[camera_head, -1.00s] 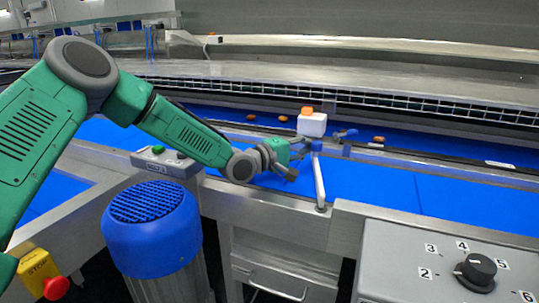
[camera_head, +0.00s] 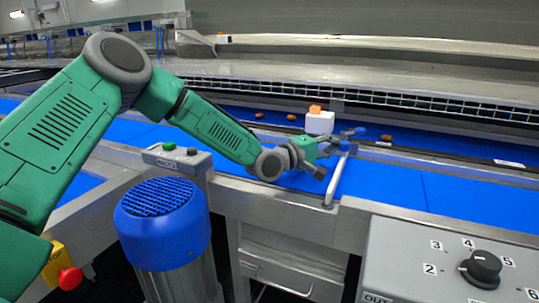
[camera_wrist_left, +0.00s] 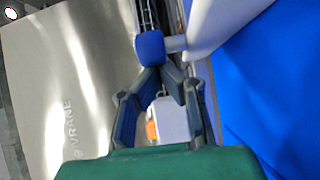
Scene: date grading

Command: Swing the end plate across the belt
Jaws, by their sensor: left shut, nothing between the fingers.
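The end plate (camera_head: 337,182) is a pale, narrow bar at the near side of the blue belt (camera_head: 385,185), its near end at the metal frame. My left gripper (camera_head: 335,134) is at the plate's far end, over the belt, fingers shut and empty. In the left wrist view a blue knob (camera_wrist_left: 150,45) on a pale stem joins the plate (camera_wrist_left: 218,22). The fingertips (camera_wrist_left: 163,74) are right beside the knob; I cannot tell whether they touch it. My right gripper is not in view.
A white box with an orange top (camera_head: 319,122) stands just behind the gripper. Several brown dates (camera_head: 386,138) lie on the far belt strip. A blue motor (camera_head: 163,222), a button box (camera_head: 175,160) and a dial panel (camera_head: 440,255) stand in front.

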